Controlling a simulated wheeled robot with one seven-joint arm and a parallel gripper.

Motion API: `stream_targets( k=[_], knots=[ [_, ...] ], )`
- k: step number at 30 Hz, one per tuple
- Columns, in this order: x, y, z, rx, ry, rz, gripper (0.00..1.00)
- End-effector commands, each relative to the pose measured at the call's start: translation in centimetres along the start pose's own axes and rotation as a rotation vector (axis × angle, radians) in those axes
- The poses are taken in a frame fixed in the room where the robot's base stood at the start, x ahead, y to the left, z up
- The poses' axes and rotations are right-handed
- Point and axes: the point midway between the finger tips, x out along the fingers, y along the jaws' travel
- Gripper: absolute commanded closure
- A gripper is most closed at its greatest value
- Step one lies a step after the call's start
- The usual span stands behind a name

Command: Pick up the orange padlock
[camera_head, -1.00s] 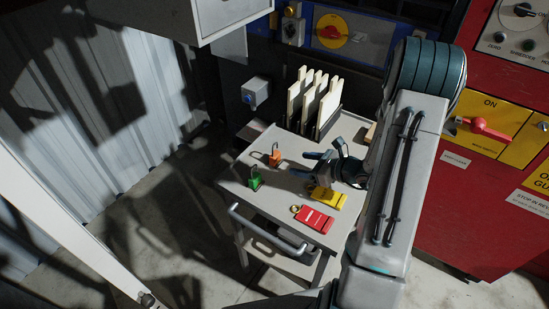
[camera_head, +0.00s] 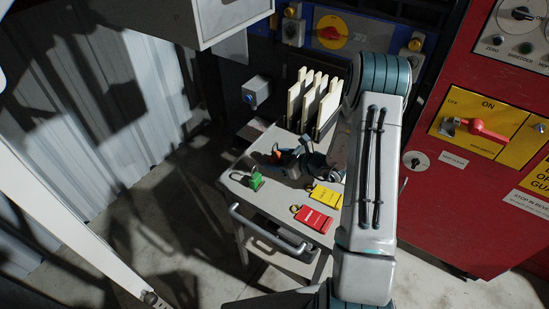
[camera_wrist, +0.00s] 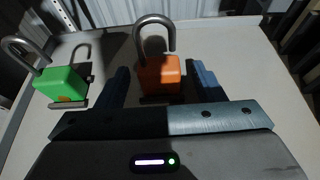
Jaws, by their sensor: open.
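The orange padlock (camera_wrist: 159,76) stands upright on the cart top in the wrist view, its steel shackle upward. It sits between the two fingers of my gripper (camera_wrist: 161,82), which is open, with a gap visible on each side of the body. In the head view my gripper (camera_head: 287,158) is at the padlock's place and largely hides it. A green padlock (camera_wrist: 62,86) stands just left of my left finger. It also shows in the head view (camera_head: 256,181).
The grey cart (camera_head: 236,178) also bears a yellow tag (camera_head: 326,197), a red tag (camera_head: 314,219) and a rack of upright pale boards (camera_head: 318,95) at the back. A handle (camera_head: 266,232) runs along its front. The red cabinet (camera_head: 460,210) stands to the right.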

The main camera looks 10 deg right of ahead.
Motion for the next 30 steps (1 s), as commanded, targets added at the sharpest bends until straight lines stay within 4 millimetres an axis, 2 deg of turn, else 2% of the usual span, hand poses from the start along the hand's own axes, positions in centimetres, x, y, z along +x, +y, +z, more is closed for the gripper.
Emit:
stream_targets(
  k=[2, 3, 8, 20, 26, 30],
  knots=[
    [0.0, 0.0, 0.0, 0.0, 0.0, 0.0, 0.38],
    [0.0, 0.0, 0.0, 0.0, 0.0, 0.0, 0.44],
    [0.0, 0.0, 0.0, 0.0, 0.0, 0.0, 0.88],
    [-0.1, 0.0, 0.3, -0.001, -0.002, 0.0, 0.89],
    [-0.7, -0.1, 1.6, -0.003, -0.003, -0.002, 0.89],
    [-1.3, 0.0, 3.1, -0.004, -0.002, -0.001, 0.89]
  ],
)
